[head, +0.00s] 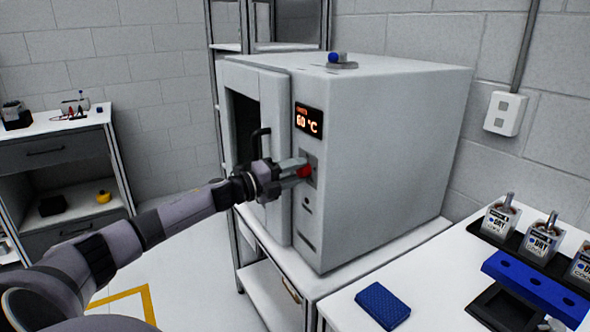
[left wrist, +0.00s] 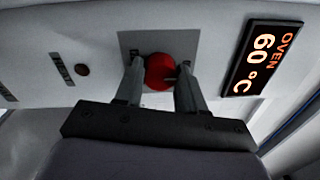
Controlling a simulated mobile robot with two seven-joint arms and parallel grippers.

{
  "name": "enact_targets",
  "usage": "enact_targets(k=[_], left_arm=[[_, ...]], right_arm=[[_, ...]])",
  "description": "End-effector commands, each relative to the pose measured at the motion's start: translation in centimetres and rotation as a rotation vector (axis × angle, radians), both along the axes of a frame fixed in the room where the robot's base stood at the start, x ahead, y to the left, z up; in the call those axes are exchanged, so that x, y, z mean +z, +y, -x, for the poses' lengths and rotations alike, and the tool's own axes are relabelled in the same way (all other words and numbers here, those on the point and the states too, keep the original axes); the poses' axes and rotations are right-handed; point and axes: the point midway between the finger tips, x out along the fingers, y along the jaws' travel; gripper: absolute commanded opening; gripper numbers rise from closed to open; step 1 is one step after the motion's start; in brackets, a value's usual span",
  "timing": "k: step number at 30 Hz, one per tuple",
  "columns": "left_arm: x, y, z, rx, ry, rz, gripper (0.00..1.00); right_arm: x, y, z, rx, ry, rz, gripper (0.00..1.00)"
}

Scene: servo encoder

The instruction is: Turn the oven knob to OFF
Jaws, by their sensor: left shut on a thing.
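The oven (head: 390,140) is a large pale grey box on a white stand. Its display (head: 309,121) reads 60 °C, and the display also shows in the left wrist view (left wrist: 262,57). The red knob (head: 305,171) sits on a grey plate below the display; in the left wrist view the knob (left wrist: 159,72) lies between my fingers. My left gripper (head: 298,170) is shut on the knob, one finger on each side, and its fingertips (left wrist: 158,80) are at the plate. The knob's markings cannot be read. My right gripper is not in view.
The oven door (head: 272,140) has a dark handle beside my left wrist. At right, a white table (head: 445,268) holds a blue pad (head: 383,305) and several labelled containers near a blue rack. A cabinet (head: 60,150) stands at left; open floor lies between.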

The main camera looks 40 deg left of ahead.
Motion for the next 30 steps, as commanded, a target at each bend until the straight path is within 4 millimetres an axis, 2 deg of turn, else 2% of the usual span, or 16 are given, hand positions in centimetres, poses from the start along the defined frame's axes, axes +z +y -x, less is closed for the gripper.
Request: enact_targets(k=[14, 15, 16, 17, 30], left_arm=[[0.05, 0.09, -0.01, 0.003, 0.003, 0.015, 0.09], [0.05, 0.09, -0.02, 0.003, 0.003, 0.015, 0.52], [0.05, 0.09, -0.02, 0.002, 0.003, 0.014, 0.62], [0.05, 0.08, -0.01, 0.002, 0.003, 0.014, 0.65], [-0.13, 0.27, 0.55, 0.002, 0.003, 0.012, 0.65]], right_arm=[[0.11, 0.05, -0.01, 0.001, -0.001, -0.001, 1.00], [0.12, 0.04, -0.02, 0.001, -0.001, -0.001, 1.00], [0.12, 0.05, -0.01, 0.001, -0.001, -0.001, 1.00], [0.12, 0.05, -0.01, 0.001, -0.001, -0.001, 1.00], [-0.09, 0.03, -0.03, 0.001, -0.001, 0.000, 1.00]])
